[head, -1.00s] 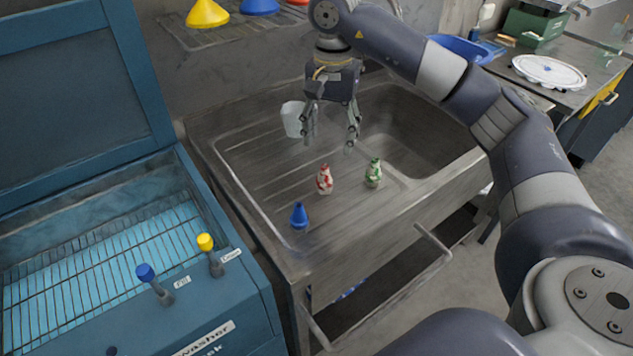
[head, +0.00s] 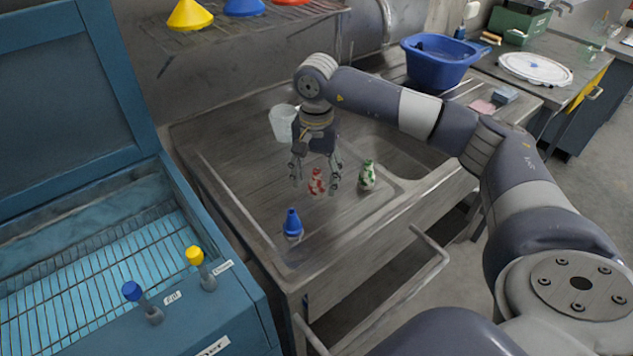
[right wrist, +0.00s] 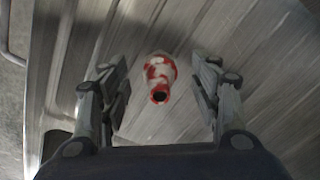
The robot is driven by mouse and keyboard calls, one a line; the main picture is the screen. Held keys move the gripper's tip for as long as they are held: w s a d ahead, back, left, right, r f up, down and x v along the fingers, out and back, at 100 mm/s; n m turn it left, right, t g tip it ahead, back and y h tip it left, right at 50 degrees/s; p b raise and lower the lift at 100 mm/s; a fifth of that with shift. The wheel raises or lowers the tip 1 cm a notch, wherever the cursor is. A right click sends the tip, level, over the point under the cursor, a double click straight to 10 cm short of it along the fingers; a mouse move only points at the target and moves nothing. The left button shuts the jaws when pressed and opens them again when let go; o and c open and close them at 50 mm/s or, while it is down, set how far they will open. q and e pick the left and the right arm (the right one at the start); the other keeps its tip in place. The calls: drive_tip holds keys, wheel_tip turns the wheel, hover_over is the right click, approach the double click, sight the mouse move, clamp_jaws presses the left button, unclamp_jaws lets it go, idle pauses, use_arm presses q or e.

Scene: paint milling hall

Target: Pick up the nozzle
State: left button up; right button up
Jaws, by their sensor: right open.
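A small red-and-white nozzle-like piece (head: 317,187) stands on the ribbed drainboard of the steel sink. My right gripper (head: 316,182) is above and around it in the head view, open and empty, pointing down. In the right wrist view the red-and-white piece (right wrist: 160,76) lies between the two spread fingers, apart from both, its dark round opening facing the camera. A similar green-and-white piece (head: 367,176) stands to its right, and a blue-topped piece (head: 292,224) stands nearer the front left. My left gripper is not in view.
A translucent white cup (head: 283,122) stands behind the gripper on the drainboard. The sink basin is at the right, with a blue tub (head: 437,62) behind it. A blue washer (head: 110,290) with an open lid stands left. A shelf with coloured funnels (head: 190,14) hangs above.

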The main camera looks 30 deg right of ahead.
drive_tip(key=shift+f, duration=1.05)
drive_tip(key=c, duration=1.2)
drive_tip(key=shift+o, duration=0.2)
drive_tip(key=shift+r, duration=0.1)
drive_tip(key=shift+r, duration=0.5)
wheel_tip(320, 180, up, 2)
drive_tip(key=shift+r+b, duration=0.25)
drive_tip(key=shift+b, duration=0.5)
drive_tip(key=s+a+b, duration=0.1)
drive_tip(key=s+a, duration=0.1)
drive_tip(key=s, duration=0.2)
drive_tip(key=s+a+r+b, duration=0.1)
drive_tip(key=s+a, duration=0.2)
drive_tip(key=s, duration=0.2)
drive_tip(key=s+a+b, duration=0.1)
drive_tip(key=s+a, duration=0.1)
drive_tip(key=s, duration=0.3)
drive_tip(key=shift+s+a+r, duration=0.1)
drive_tip(key=shift+a+r, duration=0.1)
